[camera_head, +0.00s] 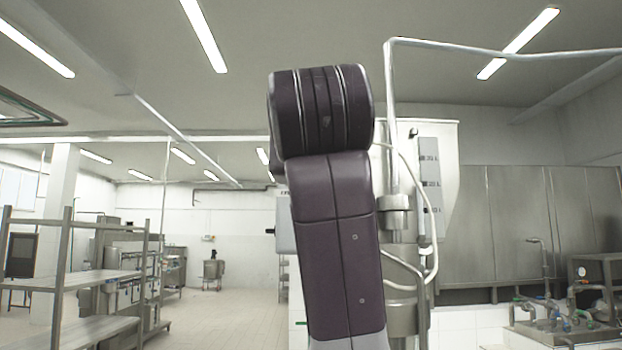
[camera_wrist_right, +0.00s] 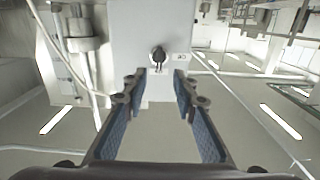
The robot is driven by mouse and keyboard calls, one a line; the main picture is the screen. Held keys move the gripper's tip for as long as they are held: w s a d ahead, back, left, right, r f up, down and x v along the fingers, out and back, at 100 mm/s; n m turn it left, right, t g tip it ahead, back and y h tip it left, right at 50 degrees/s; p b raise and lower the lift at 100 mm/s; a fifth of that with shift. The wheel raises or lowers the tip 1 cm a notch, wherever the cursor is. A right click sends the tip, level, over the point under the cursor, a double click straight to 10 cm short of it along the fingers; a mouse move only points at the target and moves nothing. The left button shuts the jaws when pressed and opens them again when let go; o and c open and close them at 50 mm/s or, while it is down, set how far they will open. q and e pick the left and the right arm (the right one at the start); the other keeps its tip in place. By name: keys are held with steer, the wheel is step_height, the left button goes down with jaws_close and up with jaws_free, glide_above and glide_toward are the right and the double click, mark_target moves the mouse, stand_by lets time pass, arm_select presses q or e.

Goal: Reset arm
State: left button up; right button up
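My right gripper (camera_wrist_right: 161,82) shows in the right wrist view with its two blue-padded fingers apart and nothing between them. Beyond the fingertips is a white machine cabinet (camera_wrist_right: 125,50) with a black knob (camera_wrist_right: 159,56). I cannot tell whether the fingertips touch it. In the head view the cabinet (camera_head: 445,142) stands behind a dark purple arm link of mine, which is raised in the middle and hides much of it. No gripper shows in the head view. My left gripper is in neither view.
Metal pipes and a hose (camera_head: 410,180) run beside the cabinet. Steel wall panels (camera_head: 515,220) and a sink area with taps (camera_head: 560,325) are at the right. A steel shelf rack (camera_head: 75,280) stands at the left. Open floor (camera_head: 225,320) lies left of centre.

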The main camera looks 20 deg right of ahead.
steer(key=shift+s, duration=0.25)
stand_by(0.3)
